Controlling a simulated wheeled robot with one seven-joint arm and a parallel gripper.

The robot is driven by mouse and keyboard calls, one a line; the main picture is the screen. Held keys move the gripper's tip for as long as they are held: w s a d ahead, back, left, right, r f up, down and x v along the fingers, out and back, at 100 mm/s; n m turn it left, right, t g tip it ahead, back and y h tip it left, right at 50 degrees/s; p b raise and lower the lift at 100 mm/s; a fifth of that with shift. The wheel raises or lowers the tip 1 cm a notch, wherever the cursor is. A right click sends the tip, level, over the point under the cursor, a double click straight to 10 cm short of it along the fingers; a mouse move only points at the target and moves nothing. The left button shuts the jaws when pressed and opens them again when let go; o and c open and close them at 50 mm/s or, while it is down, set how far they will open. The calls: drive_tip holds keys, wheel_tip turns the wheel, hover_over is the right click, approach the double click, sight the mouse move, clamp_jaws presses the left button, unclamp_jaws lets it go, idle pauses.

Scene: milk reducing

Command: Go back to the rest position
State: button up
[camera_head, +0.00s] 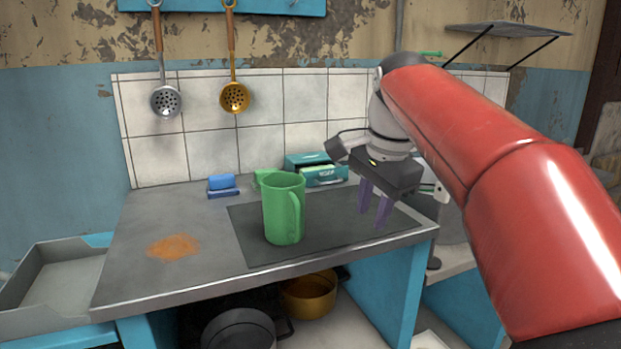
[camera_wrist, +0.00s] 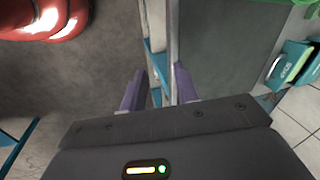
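My gripper (camera_head: 374,203) hangs above the right end of the counter in the head view, to the right of a green mug. Its two purple fingers are apart with nothing between them. In the wrist view my gripper (camera_wrist: 155,88) also shows open and empty, over the counter's edge. The green mug (camera_head: 282,210) stands upright on a dark mat (camera_head: 335,228), apart from my gripper. A bit of green shows at the top right corner of the wrist view. My red arm reaches in from the right in the head view.
A blue sponge (camera_head: 222,182) and a teal box (camera_head: 318,172) sit at the back of the counter (camera_head: 140,272). An orange-brown stain (camera_head: 173,247) marks its left part. A brass pot (camera_head: 309,294) and a dark pot (camera_head: 238,330) stand below.

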drive_tip(key=s+d+f+n+t, duration=0.1)
drive_tip(key=s+f+n, duration=0.4)
drive_tip(key=s+f, duration=0.5)
drive_tip(key=s+d+f+n+t+h, duration=0.1)
drive_tip(key=s+d+f+n, duration=0.3)
drive_tip(key=s+f, duration=0.6)
drive_tip(key=n+t, duration=0.1)
drive_tip(key=n, duration=0.1)
drive_tip(key=shift+s+n, duration=0.3)
